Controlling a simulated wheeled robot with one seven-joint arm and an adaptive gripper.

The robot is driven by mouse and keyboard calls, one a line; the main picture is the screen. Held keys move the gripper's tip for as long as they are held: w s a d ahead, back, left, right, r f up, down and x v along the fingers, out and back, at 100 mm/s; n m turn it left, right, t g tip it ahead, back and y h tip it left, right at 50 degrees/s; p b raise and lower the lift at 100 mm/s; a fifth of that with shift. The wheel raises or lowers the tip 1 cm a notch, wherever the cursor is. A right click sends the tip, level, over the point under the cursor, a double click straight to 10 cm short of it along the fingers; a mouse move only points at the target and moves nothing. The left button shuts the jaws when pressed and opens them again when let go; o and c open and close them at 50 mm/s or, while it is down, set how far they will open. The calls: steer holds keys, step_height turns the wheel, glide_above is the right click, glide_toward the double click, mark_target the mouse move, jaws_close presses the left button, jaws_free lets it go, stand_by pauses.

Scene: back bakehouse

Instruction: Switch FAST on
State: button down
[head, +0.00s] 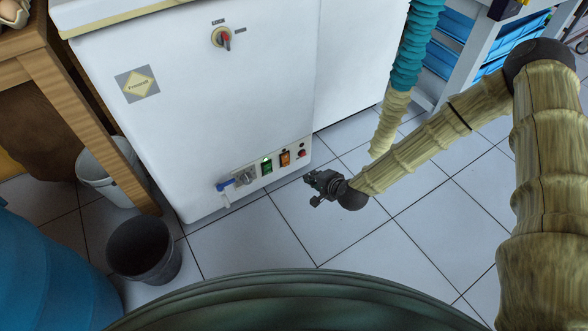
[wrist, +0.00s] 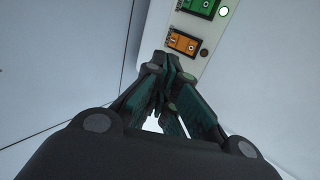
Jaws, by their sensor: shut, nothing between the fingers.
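A white chest appliance (head: 190,90) carries a low control panel with a green switch (head: 267,167) and an orange switch (head: 285,159). Which one is marked FAST cannot be read. In the wrist view the green switch (wrist: 199,6) has a bright lamp (wrist: 223,11) beside it. The orange switch (wrist: 184,43) has a dark lamp (wrist: 204,53) beside it. My gripper (head: 309,180) is shut and empty, in front of the panel's right part. In the wrist view its fingertips (wrist: 172,62) appear just below the orange switch; contact cannot be told.
A rotary switch (head: 222,38) sits higher up. A dark bucket (head: 143,250) stands at left. A teal hose (head: 415,45) hangs at right. Tiled floor (head: 255,240) lies clear in front.

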mark_target(286, 160)
stand_by(0.3)
steer(key=w+r+b+x, duration=0.1)
steer(key=b+x, duration=0.6)
steer(key=x, duration=0.6)
steer(key=shift+a, duration=0.4)
steer(key=shift+w, duration=0.15)
